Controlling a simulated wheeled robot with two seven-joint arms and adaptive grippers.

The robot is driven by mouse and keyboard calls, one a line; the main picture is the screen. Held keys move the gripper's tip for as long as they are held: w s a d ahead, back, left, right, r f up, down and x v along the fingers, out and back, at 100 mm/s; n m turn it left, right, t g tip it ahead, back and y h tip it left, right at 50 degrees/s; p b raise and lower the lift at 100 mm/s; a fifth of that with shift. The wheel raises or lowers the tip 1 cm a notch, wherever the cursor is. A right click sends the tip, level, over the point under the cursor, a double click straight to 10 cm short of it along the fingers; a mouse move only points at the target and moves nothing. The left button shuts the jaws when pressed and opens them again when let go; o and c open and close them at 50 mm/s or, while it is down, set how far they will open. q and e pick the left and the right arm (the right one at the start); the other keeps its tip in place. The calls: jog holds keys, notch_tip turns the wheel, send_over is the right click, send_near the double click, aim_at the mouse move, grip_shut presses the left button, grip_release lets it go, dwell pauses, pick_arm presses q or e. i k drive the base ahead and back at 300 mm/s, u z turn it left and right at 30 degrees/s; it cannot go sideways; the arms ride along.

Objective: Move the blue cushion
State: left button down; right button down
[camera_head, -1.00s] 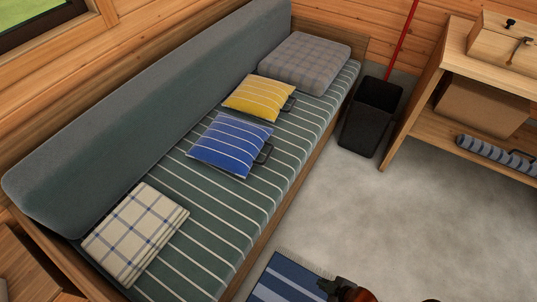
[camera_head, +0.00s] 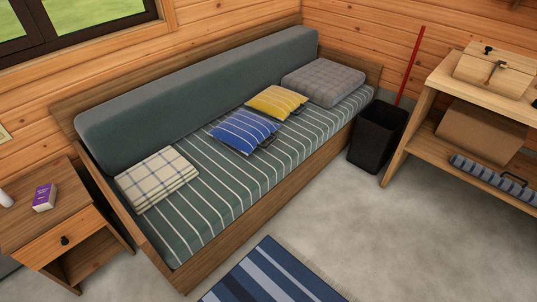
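The blue cushion (camera_head: 243,132), with thin white stripes and a dark handle on its right side, lies on the striped green seat of the daybed (camera_head: 205,205), about midway along it. A yellow striped cushion (camera_head: 276,102), also with a dark handle, lies just behind it to the right. Neither of my grippers shows in this view.
A folded checked blanket (camera_head: 157,178) and a grey plaid cushion (camera_head: 323,83) lie at opposite ends of the seat. A nightstand (camera_head: 60,228) stands left. A black bin (camera_head: 376,138) and a wooden shelf unit (camera_head: 415,140) stand right. A striped rug (camera_head: 275,275) lies in front; the grey floor is otherwise open.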

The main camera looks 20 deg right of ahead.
aim_at(244, 130)
jog(key=z, duration=0.8)
jog(key=i, duration=2.15)
jog(key=u, duration=0.9)
